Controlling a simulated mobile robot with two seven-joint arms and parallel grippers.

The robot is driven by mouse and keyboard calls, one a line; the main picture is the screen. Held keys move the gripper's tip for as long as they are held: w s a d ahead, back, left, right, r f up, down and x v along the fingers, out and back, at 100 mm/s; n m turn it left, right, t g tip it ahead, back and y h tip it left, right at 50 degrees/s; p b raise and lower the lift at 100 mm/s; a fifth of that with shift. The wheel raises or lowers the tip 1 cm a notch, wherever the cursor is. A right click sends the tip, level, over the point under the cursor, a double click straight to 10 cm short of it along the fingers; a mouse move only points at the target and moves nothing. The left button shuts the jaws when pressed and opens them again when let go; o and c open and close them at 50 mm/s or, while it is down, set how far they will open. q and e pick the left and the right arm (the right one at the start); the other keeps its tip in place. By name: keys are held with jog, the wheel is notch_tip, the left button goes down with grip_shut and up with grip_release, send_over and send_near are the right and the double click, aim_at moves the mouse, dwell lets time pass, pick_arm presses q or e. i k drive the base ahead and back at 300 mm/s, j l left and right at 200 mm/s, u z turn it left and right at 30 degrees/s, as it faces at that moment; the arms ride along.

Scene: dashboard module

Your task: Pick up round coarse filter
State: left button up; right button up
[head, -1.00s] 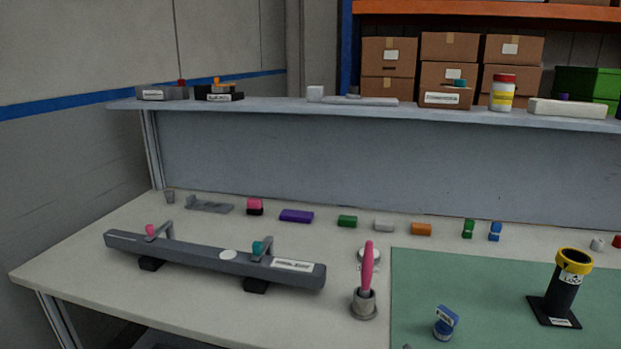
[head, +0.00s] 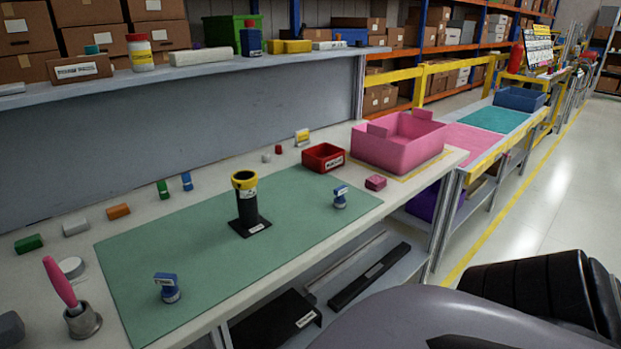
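No part in the head view is readably marked as the round coarse filter, so I cannot tell which it is. A black upright tube with a yellow collar (head: 249,210) stands on a square base on the green mat (head: 160,235). A small blue-topped round piece (head: 167,288) stands near the mat's front left, and a similar one (head: 340,197) stands at its right. A pale round disc (head: 71,267) lies left of the mat, behind a pink-handled tool in a grey holder (head: 82,318). Neither gripper shows.
A red bin (head: 323,158) and a large pink bin (head: 398,142) stand at the table's right. Small coloured blocks line the back left, including an orange one (head: 118,211). A shelf (head: 200,70) overhangs the back. Much of the mat is clear.

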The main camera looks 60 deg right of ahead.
aim_at(340, 201)
jog(key=z, duration=1.95)
jog(key=i+l, duration=0.15)
jog(key=l, duration=0.2)
jog(key=i+l, duration=0.2)
jog(key=l, duration=0.15)
jog(key=i+l, duration=0.15)
jog(key=l, duration=0.15)
jog(key=i+l, duration=0.15)
jog(key=l, duration=0.2)
jog(key=i+l+u, duration=0.1)
jog(key=l+u, duration=0.2)
jog(key=i+l+u, duration=0.1)
jog(key=u, duration=0.2)
